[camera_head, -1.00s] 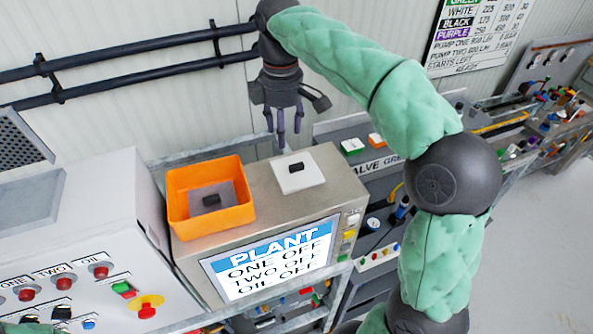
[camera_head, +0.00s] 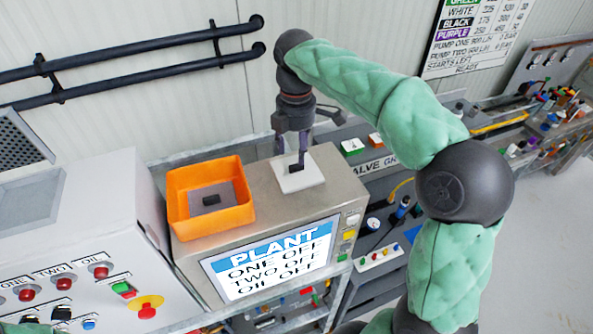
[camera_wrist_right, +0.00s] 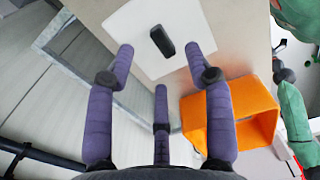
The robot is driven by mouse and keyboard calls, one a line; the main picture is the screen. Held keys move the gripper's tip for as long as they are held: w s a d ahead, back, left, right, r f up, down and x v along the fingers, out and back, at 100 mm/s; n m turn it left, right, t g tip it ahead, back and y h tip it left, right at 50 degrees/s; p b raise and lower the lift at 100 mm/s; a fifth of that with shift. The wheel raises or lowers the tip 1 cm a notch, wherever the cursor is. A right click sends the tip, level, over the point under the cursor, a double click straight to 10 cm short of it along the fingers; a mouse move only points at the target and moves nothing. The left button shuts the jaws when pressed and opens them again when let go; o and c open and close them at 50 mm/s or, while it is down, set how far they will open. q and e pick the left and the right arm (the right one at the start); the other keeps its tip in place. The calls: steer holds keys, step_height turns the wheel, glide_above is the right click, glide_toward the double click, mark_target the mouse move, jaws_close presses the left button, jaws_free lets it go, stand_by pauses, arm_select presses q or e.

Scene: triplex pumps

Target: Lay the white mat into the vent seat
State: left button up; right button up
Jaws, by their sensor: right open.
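The white mat (camera_head: 305,180), a square plate with a black block handle (camera_head: 297,168), lies flat on top of the metal plant box (camera_head: 352,187). My right gripper (camera_head: 292,160) is over the mat, fingers pointing down. In the right wrist view the mat (camera_wrist_right: 192,48) lies ahead of the fingertips, and its black handle (camera_wrist_right: 162,40) stands beyond and between the open fingers (camera_wrist_right: 163,65). The fingers do not hold it. I cannot pick out the vent seat with certainty. My left gripper does not show.
An orange bin (camera_head: 243,213) stands left of the mat, holding a grey mat (camera_head: 224,191) with a black handle. It is close to the fingers in the right wrist view (camera_wrist_right: 255,110). Black pipes (camera_head: 150,45) run along the wall behind. A white control panel (camera_head: 95,245) stands at left.

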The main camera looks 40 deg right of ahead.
mark_target(296, 161)
steer(key=shift+f+p, duration=0.4)
steer(key=shift+f, duration=2)
jaws_close()
